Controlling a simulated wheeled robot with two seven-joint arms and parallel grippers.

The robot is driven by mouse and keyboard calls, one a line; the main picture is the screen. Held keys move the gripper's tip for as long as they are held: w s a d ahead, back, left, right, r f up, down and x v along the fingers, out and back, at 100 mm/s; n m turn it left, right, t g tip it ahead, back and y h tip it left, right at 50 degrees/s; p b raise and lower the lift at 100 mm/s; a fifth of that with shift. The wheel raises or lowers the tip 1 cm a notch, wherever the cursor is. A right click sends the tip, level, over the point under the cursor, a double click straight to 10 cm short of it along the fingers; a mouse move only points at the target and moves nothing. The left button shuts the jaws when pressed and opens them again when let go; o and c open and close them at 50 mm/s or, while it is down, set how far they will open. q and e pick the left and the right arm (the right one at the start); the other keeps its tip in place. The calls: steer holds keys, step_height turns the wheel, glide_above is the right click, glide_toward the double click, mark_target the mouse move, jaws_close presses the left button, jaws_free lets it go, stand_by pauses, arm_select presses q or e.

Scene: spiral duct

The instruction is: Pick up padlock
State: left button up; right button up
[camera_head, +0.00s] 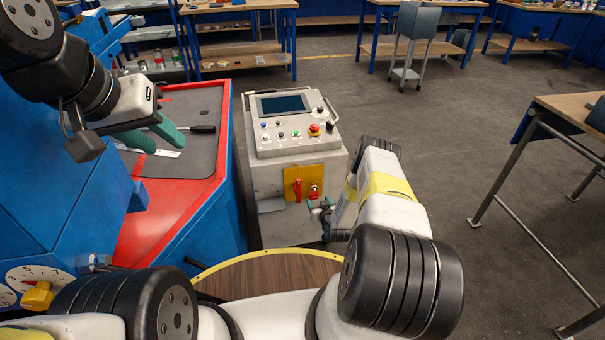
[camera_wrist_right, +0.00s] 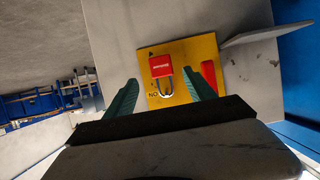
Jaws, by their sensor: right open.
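The red padlock (camera_wrist_right: 160,66) with its grey shackle (camera_wrist_right: 167,94) is against a yellow plate (camera_wrist_right: 205,48) in the right wrist view. The padlock also shows small in the head view (camera_head: 314,190), on the front of the grey control cabinet. My right gripper (camera_wrist_right: 160,80) is open, its two green fingers apart, one on each side of the padlock's shackle in the picture. It is not closed on the padlock. My left gripper (camera_head: 157,137) is far left above the red-edged machine, its green fingers apart with nothing seen between them.
A red switch handle (camera_head: 296,190) sits beside the padlock on the yellow plate. A grey shelf-like flap (camera_wrist_right: 252,37) juts out near the plate. The control panel (camera_head: 290,122) with buttons and a screen tops the cabinet. The blue machine (camera_head: 60,195) stands left; open floor lies right.

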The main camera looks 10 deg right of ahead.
mark_target(314, 195)
steer(key=shift+x, duration=3.05)
steer(key=shift+a+r, duration=0.15)
steer(key=shift+r, duration=0.05)
steer(key=shift+c, duration=0.2)
jaws_close()
